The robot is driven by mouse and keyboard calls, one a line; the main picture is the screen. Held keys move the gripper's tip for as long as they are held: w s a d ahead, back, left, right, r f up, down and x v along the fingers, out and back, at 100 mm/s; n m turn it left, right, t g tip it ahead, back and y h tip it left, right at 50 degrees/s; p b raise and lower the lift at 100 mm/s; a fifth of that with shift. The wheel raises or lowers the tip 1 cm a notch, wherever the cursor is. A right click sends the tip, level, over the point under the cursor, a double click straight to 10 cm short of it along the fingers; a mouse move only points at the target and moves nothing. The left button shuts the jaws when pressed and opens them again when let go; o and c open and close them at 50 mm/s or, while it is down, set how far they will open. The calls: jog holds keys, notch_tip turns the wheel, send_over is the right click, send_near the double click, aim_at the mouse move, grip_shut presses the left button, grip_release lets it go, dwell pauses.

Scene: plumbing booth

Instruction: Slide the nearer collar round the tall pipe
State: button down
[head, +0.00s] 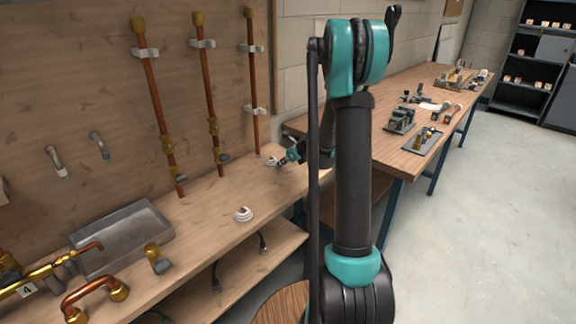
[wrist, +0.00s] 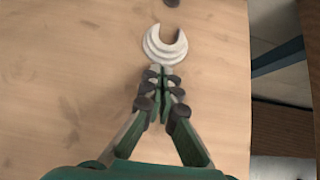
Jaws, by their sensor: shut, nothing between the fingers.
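Two white C-shaped collars lie on the wooden bench (head: 205,235). One collar (head: 243,214) lies alone nearer the head camera. The other collar (head: 271,161) is farther back, by the foot of the right-hand upright copper pipe (head: 254,90). My gripper (head: 285,160) is low over the bench at this farther collar. In the wrist view my gripper (wrist: 160,71) is shut and empty, its fingertips at the closed back of a white collar (wrist: 151,44). That collar's mouth faces away from the fingers. Whether the tips touch it, I cannot tell.
Two more copper pipes (head: 156,90) (head: 208,90) stand clipped to the back board. A grey tray (head: 122,236) and copper fittings (head: 95,290) lie at the left. The bench edge is close to my gripper's right. A small dark thing (wrist: 171,3) shows beyond the collar.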

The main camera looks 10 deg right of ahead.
jog(key=shift+w+a, duration=0.25)
jog(key=shift+w, duration=0.05)
jog(key=shift+w, duration=0.1)
jog(key=w+a, duration=0.1)
jog(key=w, duration=0.1)
jog(key=w+a, duration=0.4)
jog(key=w, duration=0.1)
jog(key=shift+a, duration=0.1)
